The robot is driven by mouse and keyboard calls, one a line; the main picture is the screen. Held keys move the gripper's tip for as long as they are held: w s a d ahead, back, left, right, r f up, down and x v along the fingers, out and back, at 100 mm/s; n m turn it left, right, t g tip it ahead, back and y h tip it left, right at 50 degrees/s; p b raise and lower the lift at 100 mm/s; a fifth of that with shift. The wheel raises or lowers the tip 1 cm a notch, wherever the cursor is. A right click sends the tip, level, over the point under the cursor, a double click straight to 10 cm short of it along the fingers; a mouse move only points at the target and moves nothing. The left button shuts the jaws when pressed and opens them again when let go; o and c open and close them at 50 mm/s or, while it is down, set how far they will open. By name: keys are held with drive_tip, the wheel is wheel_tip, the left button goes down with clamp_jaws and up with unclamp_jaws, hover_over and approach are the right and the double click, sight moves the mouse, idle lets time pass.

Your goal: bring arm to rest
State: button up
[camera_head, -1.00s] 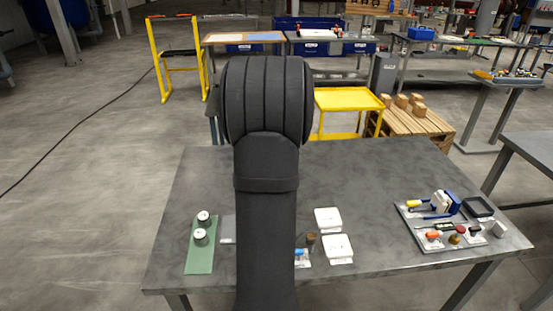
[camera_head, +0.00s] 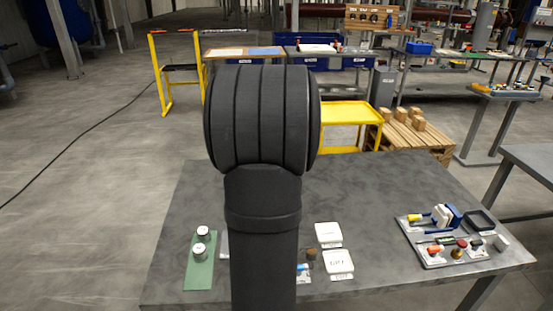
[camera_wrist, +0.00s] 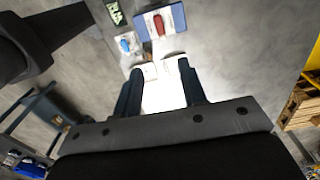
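My arm (camera_head: 262,190) stands upright in the middle of the head view and hides part of the table behind it. My gripper does not show in the head view. In the wrist view, my gripper (camera_wrist: 161,72) has its two dark fingers apart, with a bright pale area between them. I cannot tell a held object there; the gripper looks open and empty, above the floor and table items.
The grey table (camera_head: 375,200) holds a green plate (camera_head: 201,270) with two round weights, white boxes (camera_head: 338,262) and a tray of small tools (camera_head: 432,262). A yellow cart (camera_head: 350,112) and wooden pallet (camera_head: 420,137) stand behind. The table's centre right is clear.

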wheel_tip(320, 180, down, 18)
drive_tip(key=shift+r, duration=0.25)
idle(0.5)
drive_tip(key=shift+f, duration=0.15)
drive_tip(key=shift+n, duration=0.4)
drive_tip(key=n, duration=0.8)
drive_tip(key=shift+r+n, duration=0.2)
drive_tip(key=shift+n, duration=0.1)
idle(1.6)
drive_tip(key=shift+o, duration=0.3)
